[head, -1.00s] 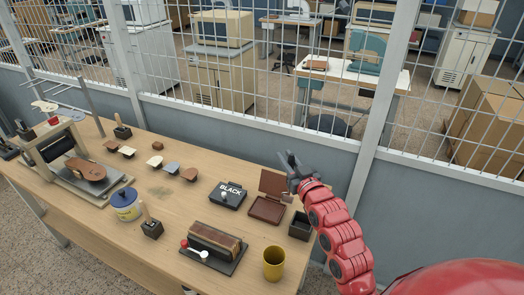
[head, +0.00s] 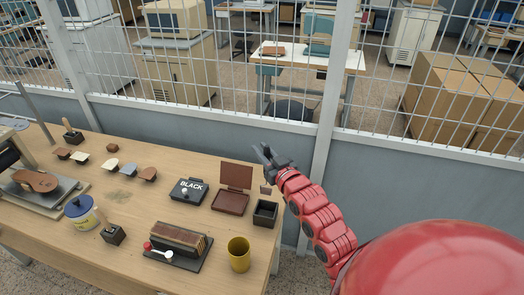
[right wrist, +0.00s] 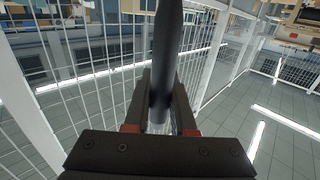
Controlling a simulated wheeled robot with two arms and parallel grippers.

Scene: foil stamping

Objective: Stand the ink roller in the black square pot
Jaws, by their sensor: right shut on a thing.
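My right gripper (head: 268,158) is raised above the back right of the table, near the wire partition. It is shut on a dark, rod-like thing, which I take to be the ink roller (right wrist: 166,55). In the right wrist view the rod runs between the fingers toward the top edge. A small brown piece (head: 265,189) shows just below the gripper; I cannot tell if it belongs to the roller. The black square pot (head: 265,214) stands open at the table's right edge, below and apart from the gripper; it looks empty. My left gripper is not in view.
Left of the pot is an open brown case (head: 230,202) with its lid up. A yellow cup (head: 239,262) stands in front of the pot. A black tin marked BLACK (head: 188,190) and a dark block on a tray (head: 180,238) lie further left. The wire partition (head: 225,105) stands behind.

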